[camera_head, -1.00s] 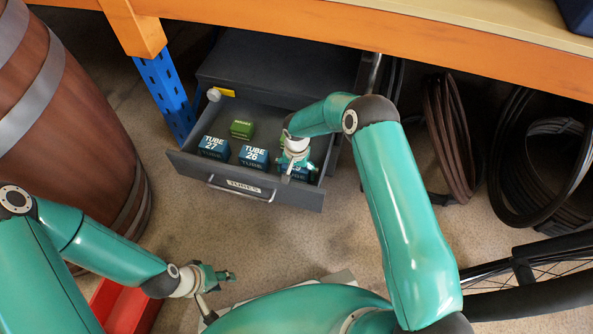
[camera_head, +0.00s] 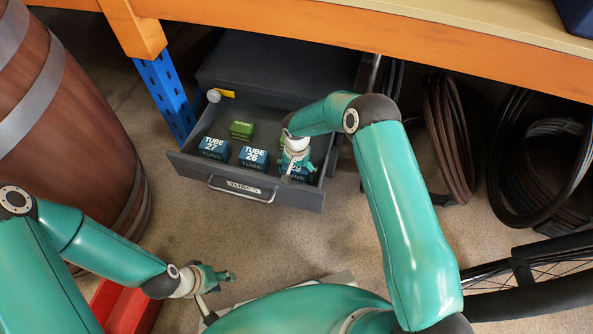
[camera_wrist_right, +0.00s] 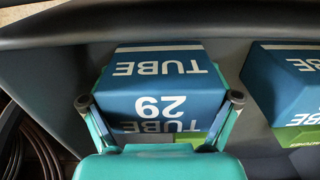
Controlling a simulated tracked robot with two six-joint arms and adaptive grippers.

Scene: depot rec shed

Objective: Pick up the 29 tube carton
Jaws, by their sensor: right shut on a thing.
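The 29 tube carton (camera_wrist_right: 165,85) is a blue box with white "TUBE 29" lettering, upside down in the right wrist view. In the head view it (camera_head: 294,172) is in the open drawer's right part, mostly hidden by my right gripper (camera_head: 293,165). My right gripper's fingers (camera_wrist_right: 160,108) are on both sides of the carton, shut on it. I cannot tell whether the carton is clear of the drawer floor. My left gripper (camera_head: 215,287) hangs above the floor at lower left, away from the drawer; its opening is unclear.
The drawer (camera_head: 192,173) also holds the 27 carton (camera_head: 214,149), the 26 carton (camera_head: 253,158) and green boxes (camera_head: 242,130). The orange shelf beam (camera_head: 400,55) runs above it. A barrel (camera_head: 60,120) stands left; hoses (camera_head: 447,135) hang right.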

